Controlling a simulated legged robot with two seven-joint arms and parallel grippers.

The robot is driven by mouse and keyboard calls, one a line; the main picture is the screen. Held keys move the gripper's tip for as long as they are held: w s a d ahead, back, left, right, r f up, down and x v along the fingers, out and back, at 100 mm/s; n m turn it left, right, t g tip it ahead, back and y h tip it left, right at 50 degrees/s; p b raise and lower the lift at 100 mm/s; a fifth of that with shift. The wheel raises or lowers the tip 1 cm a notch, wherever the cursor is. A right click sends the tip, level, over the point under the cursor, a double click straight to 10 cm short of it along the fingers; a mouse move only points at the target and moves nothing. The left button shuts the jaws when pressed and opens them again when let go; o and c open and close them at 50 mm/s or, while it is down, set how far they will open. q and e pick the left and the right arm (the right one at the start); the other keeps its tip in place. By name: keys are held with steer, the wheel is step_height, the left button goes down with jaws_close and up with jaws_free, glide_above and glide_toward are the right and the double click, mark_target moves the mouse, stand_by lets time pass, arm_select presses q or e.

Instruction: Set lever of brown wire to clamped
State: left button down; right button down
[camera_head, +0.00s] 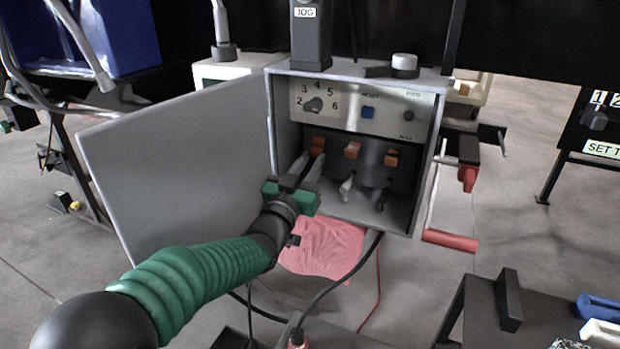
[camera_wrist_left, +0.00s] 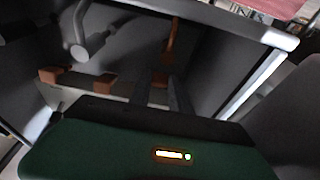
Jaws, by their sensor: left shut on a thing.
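A grey box (camera_head: 432,180) stands with its door (camera_head: 180,165) open to the left. Inside is a row of orange levers: a left one (camera_head: 317,146), a middle one (camera_head: 352,151) and a right one (camera_head: 391,158). My left gripper (camera_head: 308,168) reaches in at the left, its fingers shut on the left lever. In the left wrist view, the fingertips (camera_wrist_left: 165,92) meet this orange lever (camera_wrist_left: 160,77), partly hidden. A brown wire (camera_wrist_left: 173,40) runs to that lever. Its exact setting is hard to tell. My right gripper is out of view.
Above the levers is a panel with a numbered dial (camera_head: 313,104) and a blue button (camera_head: 368,112). A red-handled crank (camera_head: 450,240) is at the box's right. A pink cloth (camera_head: 325,250) lies below.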

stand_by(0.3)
arm_select(q)
steer(key=c, duration=1.2)
jaws_free()
steer(key=shift+s+a, duration=0.15)
steer(key=shift+s, duration=0.15)
steer(key=p+v, duration=0.5)
steer(key=v, duration=1.1)
steer(key=shift+f, duration=0.4)
